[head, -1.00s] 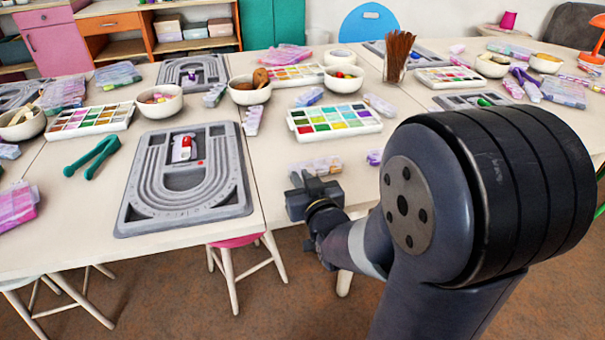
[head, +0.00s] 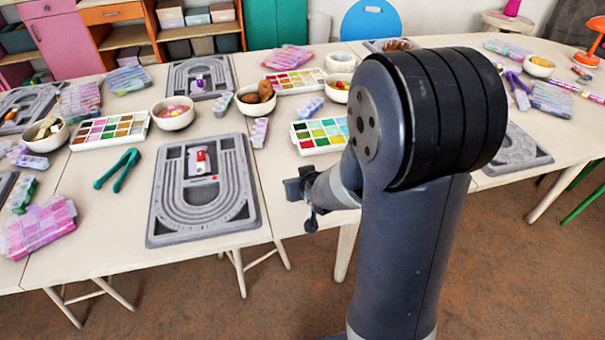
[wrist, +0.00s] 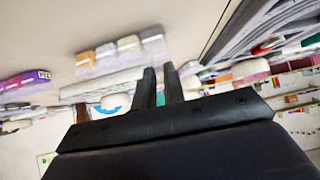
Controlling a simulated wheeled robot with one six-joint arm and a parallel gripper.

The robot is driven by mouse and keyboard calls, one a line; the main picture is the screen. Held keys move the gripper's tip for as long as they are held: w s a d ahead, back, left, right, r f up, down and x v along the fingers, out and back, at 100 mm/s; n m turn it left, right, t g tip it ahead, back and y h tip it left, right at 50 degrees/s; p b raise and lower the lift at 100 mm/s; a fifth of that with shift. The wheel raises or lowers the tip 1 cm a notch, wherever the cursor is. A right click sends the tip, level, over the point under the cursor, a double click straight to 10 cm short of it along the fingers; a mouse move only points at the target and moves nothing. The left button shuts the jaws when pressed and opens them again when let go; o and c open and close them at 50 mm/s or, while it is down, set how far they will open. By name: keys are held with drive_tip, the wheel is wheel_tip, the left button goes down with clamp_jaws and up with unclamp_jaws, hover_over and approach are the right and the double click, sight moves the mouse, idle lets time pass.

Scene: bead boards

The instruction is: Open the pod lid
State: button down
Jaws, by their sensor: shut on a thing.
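A small white pod with a red part (head: 201,160) sits in the middle of the near grey bead board (head: 165,228) in the head view. Whether its lid is open is too small to tell. My gripper (head: 291,188) is right of that board, near the table's front edge, apart from the pod. In the wrist view, my gripper's two dark fingers (wrist: 160,86) are close together with a narrow gap. What they hold cannot be made out. The wrist view also shows a strip of several lidded compartments (wrist: 122,50), beyond the fingers and apart from them.
A bead palette (head: 318,133) stands behind my gripper, partly hidden by my arm. Bowls (head: 173,115) and more boxes crowd the table. Bare tabletop (head: 275,190) lies between the board and my gripper.

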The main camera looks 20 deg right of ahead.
drive_tip(key=shift+w+r+g+p, duration=0.55)
drive_tip(key=shift+g+p, duration=0.4)
drive_tip(key=shift+p, duration=2.8)
drive_tip(key=shift+w+r+g+p, duration=0.35)
drive_tip(key=shift+r+g+p, duration=0.45)
drive_tip(key=shift+p, duration=2.95)
drive_tip(key=g+p, duration=0.1)
drive_tip(key=p, duration=0.1)
drive_tip(key=g+p, duration=0.1)
drive_tip(key=p, duration=0.2)
drive_tip(key=shift+w+d+f+h, duration=0.2)
drive_tip(key=shift+w+f+h, duration=0.1)
drive_tip(key=shift+w, duration=0.1)
drive_tip(key=g+p, duration=0.1)
drive_tip(key=p, duration=0.1)
drive_tip(key=shift+w+a+p, duration=0.3)
drive_tip(key=shift+w+g+p, duration=0.3)
drive_tip(key=shift+g+p, duration=0.15)
drive_tip(key=shift+g, duration=0.1)
drive_tip(key=shift+w+f+g+b, duration=0.2)
drive_tip(key=shift+w+g+b, duration=0.35)
drive_tip(key=shift+g, duration=0.35)
drive_tip(key=shift+w+g+b, duration=0.35)
drive_tip(key=shift+g+b, duration=0.15)
drive_tip(key=shift+g, duration=0.2)
drive_tip(key=shift+w+g+b, duration=0.3)
drive_tip(key=shift+g+b, duration=0.2)
drive_tip(key=shift+g, duration=0.2)
